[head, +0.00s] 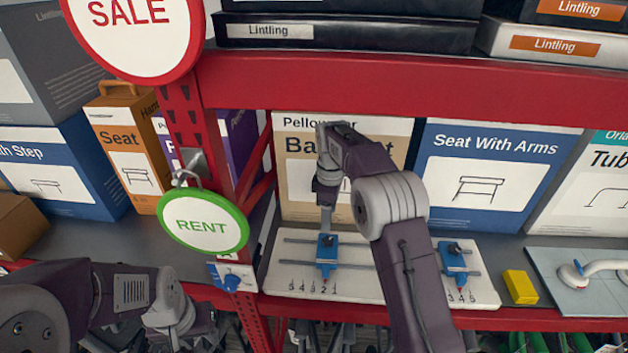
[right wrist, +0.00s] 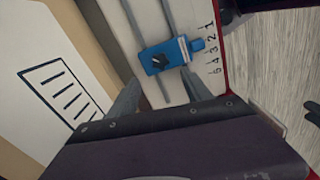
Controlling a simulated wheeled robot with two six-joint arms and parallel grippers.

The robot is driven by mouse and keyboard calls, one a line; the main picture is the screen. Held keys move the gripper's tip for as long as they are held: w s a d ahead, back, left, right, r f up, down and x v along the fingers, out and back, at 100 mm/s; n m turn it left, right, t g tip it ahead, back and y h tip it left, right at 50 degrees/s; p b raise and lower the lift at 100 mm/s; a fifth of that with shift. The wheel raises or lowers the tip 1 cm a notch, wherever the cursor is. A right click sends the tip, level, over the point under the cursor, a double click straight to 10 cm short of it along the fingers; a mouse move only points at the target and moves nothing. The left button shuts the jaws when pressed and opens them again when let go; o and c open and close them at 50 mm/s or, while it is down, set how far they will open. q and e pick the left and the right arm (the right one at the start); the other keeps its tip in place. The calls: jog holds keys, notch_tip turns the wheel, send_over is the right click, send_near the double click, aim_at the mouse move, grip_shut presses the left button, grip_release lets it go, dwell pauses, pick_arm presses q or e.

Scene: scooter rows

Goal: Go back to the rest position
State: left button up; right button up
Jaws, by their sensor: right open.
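My right gripper (head: 326,225) points down at the white board (head: 300,262) on the shelf. Its fingertips are just above or beside the left blue slider (head: 327,255); in the head view I cannot tell whether they touch it. In the right wrist view the two grey fingers (right wrist: 160,92) are spread, with the blue slider (right wrist: 165,55) beyond them and nothing held. My left arm comes in low at the left, with the left gripper (head: 190,328) near the bottom edge; its fingers are not clear.
A second blue slider (head: 453,258) sits at the board's right. Boxes stand behind. A red upright (head: 190,120) with a green RENT sign (head: 203,222) stands between my arms; a red beam (head: 400,85) runs above.

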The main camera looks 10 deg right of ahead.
jog(key=s+d+f+m+t, duration=0.1)
jog(key=s+d+f+m, duration=0.15)
jog(key=s+m, duration=0.65)
jog(key=s+d+f+m+t, duration=0.1)
jog(key=s+f+m+t, duration=0.2)
jog(key=s, duration=1)
jog(key=s+a+f+m+g+b, duration=0.1)
jog(key=s+f+g+b, duration=0.1)
jog(key=f+b, duration=0.9)
jog(key=shift+s+f+g+b, duration=0.3)
jog(key=shift+s+f+g, duration=0.1)
jog(key=shift+s+f, duration=0.1)
jog(key=shift+w, duration=0.1)
